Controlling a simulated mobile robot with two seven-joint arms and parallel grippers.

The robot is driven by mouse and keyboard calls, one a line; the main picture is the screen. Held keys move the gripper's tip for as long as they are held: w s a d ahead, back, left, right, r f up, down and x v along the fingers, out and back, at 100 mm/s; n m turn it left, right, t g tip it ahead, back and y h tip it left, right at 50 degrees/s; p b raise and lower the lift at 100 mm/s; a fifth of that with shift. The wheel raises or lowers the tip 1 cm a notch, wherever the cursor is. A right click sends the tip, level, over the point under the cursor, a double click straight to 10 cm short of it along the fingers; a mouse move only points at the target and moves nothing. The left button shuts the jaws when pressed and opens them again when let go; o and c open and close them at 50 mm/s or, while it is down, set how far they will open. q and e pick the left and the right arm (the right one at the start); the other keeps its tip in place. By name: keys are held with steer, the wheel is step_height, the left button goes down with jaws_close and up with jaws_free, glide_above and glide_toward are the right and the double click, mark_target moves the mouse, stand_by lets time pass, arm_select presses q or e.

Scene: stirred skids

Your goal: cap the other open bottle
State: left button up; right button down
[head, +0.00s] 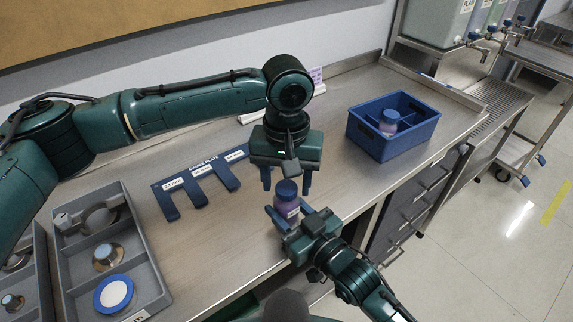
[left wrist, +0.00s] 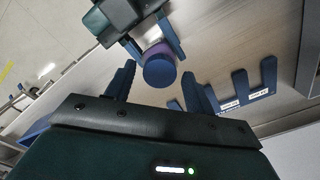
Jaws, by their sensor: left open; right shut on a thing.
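A purple bottle (head: 287,210) with a blue cap (head: 286,188) on its top stands upright near the front edge of the bench. My right gripper (head: 289,212) is shut on its body. My left gripper (head: 287,184) is open, pointing down just above and behind the cap. In the left wrist view the round blue cap (left wrist: 160,70) shows between and beyond my open left fingers, clear of them, with the purple body behind it. How tightly the cap sits cannot be told. Another blue-capped bottle (head: 389,121) stands in a compartment of the blue crate (head: 383,151).
A blue slotted plate (head: 172,212) with white labels lies left of the bottle. A grey divided tray (head: 149,258) at the far left holds metal pieces and a blue ring with a white disc (head: 114,294). The bench between bottle and crate is clear.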

arm_select(q)
steer(key=shift+f, duration=0.2)
steer(key=c, duration=1)
steer(key=m, duration=0.6)
steer(key=shift+m, duration=0.3)
steer(key=m, duration=0.8)
steer(key=shift+m, duration=0.4)
steer(key=o, duration=1.2)
steer(key=shift+c, duration=0.2)
